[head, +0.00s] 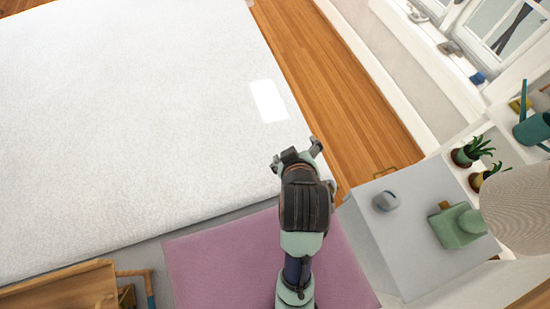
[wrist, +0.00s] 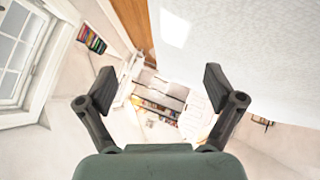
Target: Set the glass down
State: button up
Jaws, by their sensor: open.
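My gripper (head: 297,154) is open, its two fingers spread over the near right edge of the white bed-like surface (head: 130,110). In the wrist view my gripper (wrist: 158,76) shows both fingers wide apart with nothing between them. I cannot make out a clear drinking glass in either view. A small grey rounded object (head: 386,201) stands on the grey cabinet top (head: 400,235) to the right of my arm; I cannot tell whether it is the glass. It is well apart from my gripper.
A green lamp base (head: 458,226) with a beige shade (head: 520,208) stands on the cabinet. Potted plants (head: 471,150) and a teal watering can (head: 533,129) are behind it. A purple mat (head: 215,262) lies below my arm. Wooden floor (head: 325,90) runs beyond.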

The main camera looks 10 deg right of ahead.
jog(key=s+a+r+m+t+y, duration=0.1)
jog(key=s+a+r+m+t, duration=0.2)
jog(key=a+r, duration=0.4)
jog(key=s+a+m, duration=0.1)
jog(key=a, duration=0.1)
jog(key=shift+s+a+y, duration=0.3)
jog(key=shift+a+y, duration=0.05)
jog(key=shift+y, duration=0.05)
